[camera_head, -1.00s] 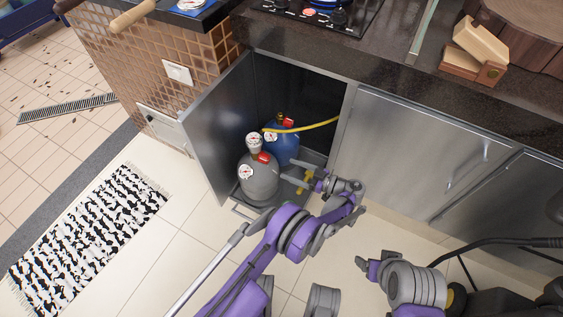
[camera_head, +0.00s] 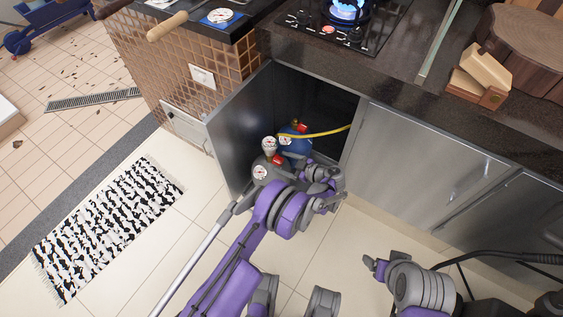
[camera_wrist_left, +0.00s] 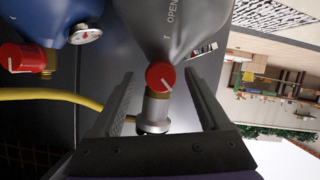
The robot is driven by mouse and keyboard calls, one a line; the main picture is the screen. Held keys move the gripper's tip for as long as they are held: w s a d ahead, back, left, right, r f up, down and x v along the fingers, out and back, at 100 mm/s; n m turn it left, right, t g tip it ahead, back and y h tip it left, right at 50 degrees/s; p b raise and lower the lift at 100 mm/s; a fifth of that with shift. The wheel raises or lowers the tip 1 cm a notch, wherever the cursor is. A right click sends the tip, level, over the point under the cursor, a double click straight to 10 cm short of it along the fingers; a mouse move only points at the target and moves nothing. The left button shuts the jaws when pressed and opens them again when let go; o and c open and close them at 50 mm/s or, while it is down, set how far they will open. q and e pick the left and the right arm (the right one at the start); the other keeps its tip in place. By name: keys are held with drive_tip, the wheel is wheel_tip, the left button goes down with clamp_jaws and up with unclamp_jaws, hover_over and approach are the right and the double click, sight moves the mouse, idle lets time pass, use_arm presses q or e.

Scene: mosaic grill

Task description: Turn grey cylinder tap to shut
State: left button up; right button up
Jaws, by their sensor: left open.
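The grey cylinder (camera_head: 261,174) stands in the open cabinet, partly hidden by my left arm. Its red tap (camera_head: 277,160) is on its neck. In the left wrist view, the cylinder's shoulder (camera_wrist_left: 178,32), marked OPEN, is at top centre, and its red tap (camera_wrist_left: 160,77) with a white line faces the camera. My left gripper (camera_head: 296,162) is at the tap's right in the head view. In the left wrist view its open fingers (camera_wrist_left: 160,85) stand either side of the tap, with gaps visible. My right gripper (camera_head: 370,262) is apart, low right; its jaw opening is unclear.
The blue cylinder (camera_head: 296,143) stands just behind, with its own red tap (camera_wrist_left: 22,57). A yellow hose (camera_head: 325,133) runs rightward from it. The open cabinet door (camera_head: 238,128) bounds the left side. A blue flame (camera_head: 345,10) burns on the hob above.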

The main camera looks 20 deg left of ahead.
use_arm(q)
drive_tip(key=shift+w+a+f, duration=0.15)
drive_tip(key=shift+a+f, duration=0.05)
drive_tip(key=shift+a, duration=0.35)
